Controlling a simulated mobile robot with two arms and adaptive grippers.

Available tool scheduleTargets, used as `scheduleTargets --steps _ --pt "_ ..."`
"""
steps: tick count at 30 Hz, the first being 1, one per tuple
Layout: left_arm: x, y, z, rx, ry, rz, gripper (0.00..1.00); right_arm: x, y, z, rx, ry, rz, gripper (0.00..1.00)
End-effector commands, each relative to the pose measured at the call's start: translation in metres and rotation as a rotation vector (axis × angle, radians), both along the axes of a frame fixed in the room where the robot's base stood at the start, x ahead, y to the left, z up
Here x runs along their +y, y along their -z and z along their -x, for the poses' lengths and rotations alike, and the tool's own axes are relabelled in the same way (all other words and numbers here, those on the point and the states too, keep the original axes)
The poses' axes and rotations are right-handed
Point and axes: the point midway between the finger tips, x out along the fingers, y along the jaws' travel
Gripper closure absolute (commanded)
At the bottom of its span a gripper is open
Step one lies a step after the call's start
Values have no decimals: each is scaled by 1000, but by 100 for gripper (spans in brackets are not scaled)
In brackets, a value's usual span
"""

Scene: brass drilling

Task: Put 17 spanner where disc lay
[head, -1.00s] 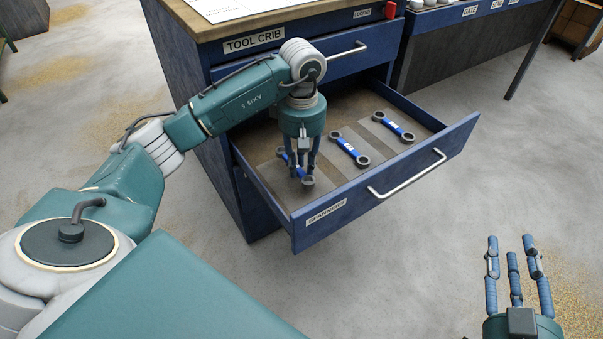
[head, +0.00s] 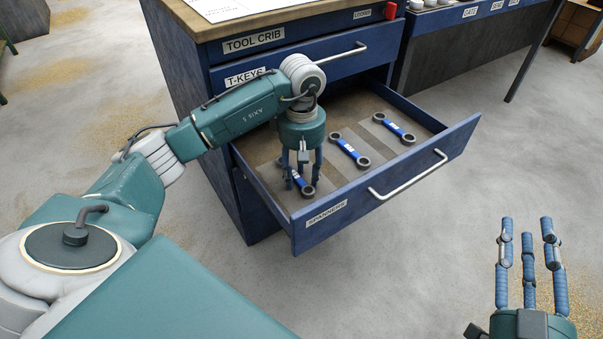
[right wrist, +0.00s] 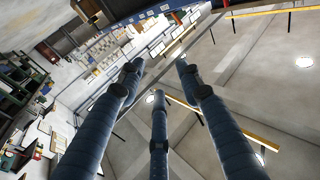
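The drawer labelled SPANNERS (head: 395,206) is pulled out of the tool crib. A blue spanner with grey ring ends (head: 308,191) lies at its left, partly hidden by my left gripper. A second spanner (head: 350,149) lies in the middle and a third (head: 394,128) at the right. Their sizes are too small to read. My left gripper (head: 302,182) points down into the drawer, fingers spread around the left spanner. My right gripper (head: 528,235) is open and empty outside the drawer at lower right; its spread fingers also show in the right wrist view (right wrist: 157,82). I see no disc.
The tool crib (head: 228,105) has a closed T-KEYS drawer (head: 255,77) just above the open one, close behind my left arm. The drawer handle (head: 408,178) sticks out in front.

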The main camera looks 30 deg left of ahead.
Motion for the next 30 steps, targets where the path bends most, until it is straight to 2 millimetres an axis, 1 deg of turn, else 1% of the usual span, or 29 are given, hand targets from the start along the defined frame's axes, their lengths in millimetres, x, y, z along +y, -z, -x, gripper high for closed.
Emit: scheduleTargets --steps 6,8,11,17,20,24,27,30 --pt "0 -1 0 0 0 0 57 0 1 0 7 0 2 65" --pt "0 -4 0 -1 0 0 57 0 5 -1 29 1 7 65" --pt "0 -15 -1 -2 -1 0 57 -3 24 -1 105 6 27 65" --pt "0 -46 -1 -4 0 -1 57 -11 68 6 299 19 77 65" --pt "0 -62 -1 -3 1 -1 57 -16 91 14 401 25 102 65" --pt "0 -84 -1 -4 -1 -1 57 -24 121 29 540 34 135 65" --pt "0 -97 -1 -2 0 0 57 -29 140 42 631 40 156 65" --pt "0 -108 -1 -1 0 -1 57 -34 154 53 705 45 173 65"
